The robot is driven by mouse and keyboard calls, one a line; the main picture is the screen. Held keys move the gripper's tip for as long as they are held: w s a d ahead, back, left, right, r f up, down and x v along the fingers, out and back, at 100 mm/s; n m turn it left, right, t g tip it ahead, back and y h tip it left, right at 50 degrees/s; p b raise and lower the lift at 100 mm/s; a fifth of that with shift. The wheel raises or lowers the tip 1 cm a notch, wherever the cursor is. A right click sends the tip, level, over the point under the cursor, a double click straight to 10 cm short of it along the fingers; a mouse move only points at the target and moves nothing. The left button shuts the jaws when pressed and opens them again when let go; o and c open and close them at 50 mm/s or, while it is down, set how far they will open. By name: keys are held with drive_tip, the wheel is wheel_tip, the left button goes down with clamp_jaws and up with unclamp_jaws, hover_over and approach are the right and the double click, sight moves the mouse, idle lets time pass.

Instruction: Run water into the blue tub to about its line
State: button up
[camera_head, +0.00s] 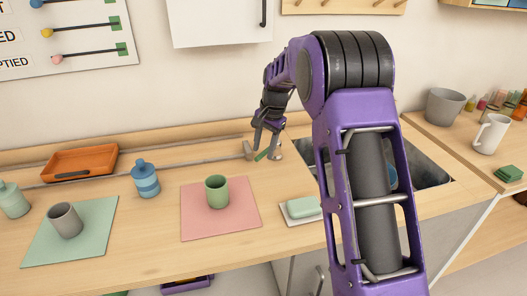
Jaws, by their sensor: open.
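A metal sink (428,172) is set into the counter at the right, mostly behind my purple arm. A small patch of blue (391,177) shows in the sink beside my arm, probably the blue tub; its line and any water are hidden. A metal tap fitting (275,151) stands at the sink's left edge, with a green lever (262,155) beside it. My gripper (266,146) is open, pointing down at the lever and the fitting. I cannot tell whether it touches them. The tap's spout is not clearly visible.
A white dish with a green block (303,207) lies in front of the sink. A green cup (217,191) stands on a pink mat (243,222). A blue bottle (146,180), grey cup (65,220) and orange tray (82,160) are further left. A white pitcher (490,134) stands at right.

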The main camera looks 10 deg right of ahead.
drive_tip(key=shift+a+f, duration=0.1)
drive_tip(key=shift+f, duration=0.35)
drive_tip(key=shift+c, duration=0.2)
clamp_jaws()
idle(1.0)
